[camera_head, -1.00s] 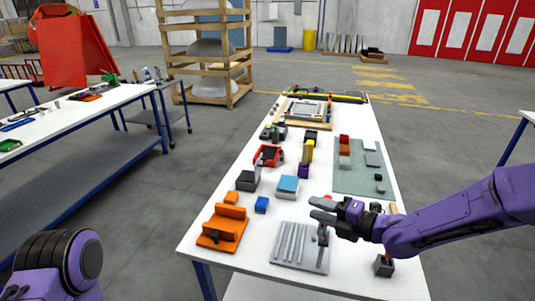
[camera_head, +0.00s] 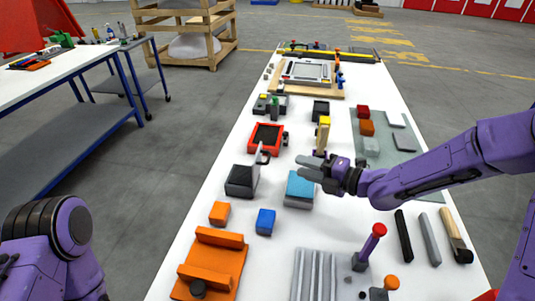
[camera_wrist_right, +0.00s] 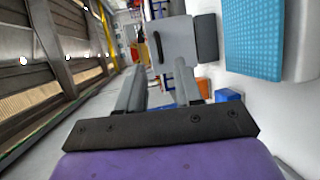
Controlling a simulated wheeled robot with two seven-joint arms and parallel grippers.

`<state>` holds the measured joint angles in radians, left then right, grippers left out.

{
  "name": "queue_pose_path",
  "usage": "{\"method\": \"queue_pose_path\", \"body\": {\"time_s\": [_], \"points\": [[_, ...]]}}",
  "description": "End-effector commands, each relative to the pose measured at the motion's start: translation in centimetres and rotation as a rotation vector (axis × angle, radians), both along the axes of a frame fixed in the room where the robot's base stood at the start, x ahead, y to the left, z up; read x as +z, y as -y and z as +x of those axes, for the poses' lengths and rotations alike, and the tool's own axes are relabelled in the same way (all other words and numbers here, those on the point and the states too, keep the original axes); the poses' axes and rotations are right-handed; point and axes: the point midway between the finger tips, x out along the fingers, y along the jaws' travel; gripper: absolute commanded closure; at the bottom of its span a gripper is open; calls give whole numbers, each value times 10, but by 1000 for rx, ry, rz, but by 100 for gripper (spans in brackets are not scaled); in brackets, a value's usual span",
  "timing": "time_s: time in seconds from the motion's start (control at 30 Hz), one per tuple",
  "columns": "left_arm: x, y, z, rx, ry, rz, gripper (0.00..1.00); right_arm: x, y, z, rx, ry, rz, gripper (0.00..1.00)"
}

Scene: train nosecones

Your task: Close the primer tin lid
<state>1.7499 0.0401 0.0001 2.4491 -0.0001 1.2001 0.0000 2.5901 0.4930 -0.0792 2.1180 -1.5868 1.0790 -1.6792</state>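The primer tin appears to be the dark grey box (camera_head: 240,181) on the white table, left of the teal-topped block. Its light grey lid (camera_head: 257,163) stands up, open, at the box's right side. In the right wrist view the lid is a pale panel (camera_wrist_right: 172,43) with a dark handle, beyond the fingers, and the dark box (camera_wrist_right: 206,38) is beside it. My right gripper (camera_head: 308,167) is open and empty, pointing left above the teal-topped block, to the right of the lid and apart from it. Of my left arm only a purple part shows; its gripper is out of view.
The teal-topped block (camera_head: 299,189) is under my right fingers. A red tray (camera_head: 266,137) is behind the tin; orange (camera_head: 219,212) and blue (camera_head: 265,221) blocks are in front. A red-knobbed lever (camera_head: 370,245) rises nearer me.

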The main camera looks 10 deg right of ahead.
Motion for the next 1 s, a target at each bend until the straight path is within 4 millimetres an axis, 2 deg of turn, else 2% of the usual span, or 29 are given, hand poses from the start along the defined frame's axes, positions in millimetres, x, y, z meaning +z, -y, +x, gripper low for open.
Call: {"method": "queue_pose_path", "body": {"time_s": [0.03, 0.17, 0.4, 0.6, 0.93, 0.97, 1.0], "points": [[-5, 0, -1, 0, -1, 0, 64, -5, 0, -1, 0, 1, 1, 65], [0, 0, -1, 0, -1, 0, 64, -4, -8, 7, 2, 0, -1, 65], [17, 0, -1, 0, -2, 0, 64, -13, -46, 46, 4, -3, -2, 65], [25, 0, 0, 0, -1, -1, 64, -20, -67, 69, 1, -2, 0, 65], [25, 0, 0, 0, -1, 0, 64, -23, -73, 75, 0, -1, 1, 65], [25, 0, 0, 0, -1, 0, 64, -23, -73, 75, 0, -1, 1, 68], [25, 0, 0, 0, -1, -1, 64, -23, -73, 75, 0, -1, 1, 81]]}}
